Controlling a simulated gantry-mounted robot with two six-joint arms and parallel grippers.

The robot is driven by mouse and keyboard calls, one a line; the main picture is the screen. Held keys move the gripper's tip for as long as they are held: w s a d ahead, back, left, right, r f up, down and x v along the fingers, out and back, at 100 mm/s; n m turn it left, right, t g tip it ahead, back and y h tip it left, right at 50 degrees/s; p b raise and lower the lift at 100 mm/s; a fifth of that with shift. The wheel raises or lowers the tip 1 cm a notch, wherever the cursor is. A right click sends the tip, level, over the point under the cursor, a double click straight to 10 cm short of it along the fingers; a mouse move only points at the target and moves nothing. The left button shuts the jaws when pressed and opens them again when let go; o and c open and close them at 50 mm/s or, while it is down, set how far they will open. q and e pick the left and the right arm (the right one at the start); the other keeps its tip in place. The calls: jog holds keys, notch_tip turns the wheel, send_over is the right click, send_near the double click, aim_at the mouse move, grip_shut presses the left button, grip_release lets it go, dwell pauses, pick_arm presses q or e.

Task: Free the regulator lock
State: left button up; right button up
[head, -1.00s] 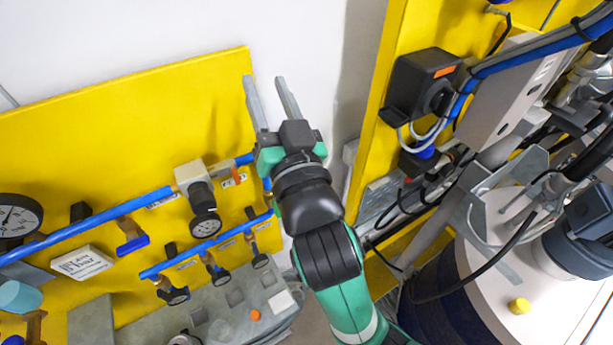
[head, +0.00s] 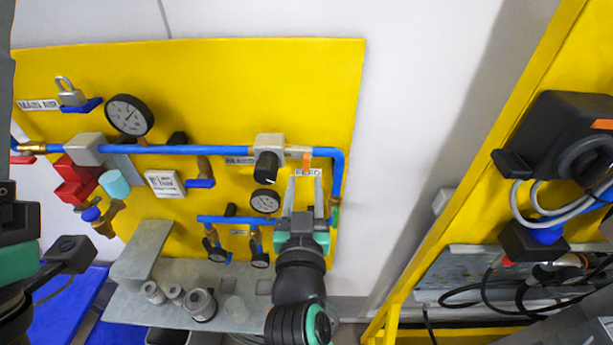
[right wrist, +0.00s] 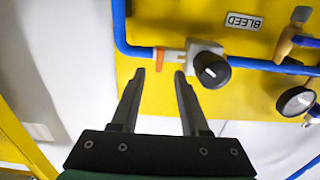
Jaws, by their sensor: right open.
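The regulator (head: 268,143) is a light grey block with a black knob (head: 266,167), set in the blue pipe on the yellow board. In the right wrist view, the regulator knob (right wrist: 211,70) points toward the camera. An orange piece (head: 306,164) sits on the pipe just right of the regulator; it also shows in the right wrist view (right wrist: 160,60). My right gripper (head: 306,181) is open and empty, its fingertips near the orange piece and beside the knob. In the right wrist view, its fingers (right wrist: 159,76) look apart from both. My left gripper (head: 15,235) is partly cut off at the left edge.
Gauges (head: 129,115) and (head: 265,201) and blue pipes (head: 205,150) line the board. A grey shelf (head: 140,300) holds several metal parts below. White wall (head: 415,120) is clear to the right.

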aim_at(306, 164)
jog(key=w+p, duration=0.1)
jog(key=w, duration=0.5)
jog(key=shift+d+r, duration=0.1)
jog(key=shift+d, duration=0.05)
grip_shut()
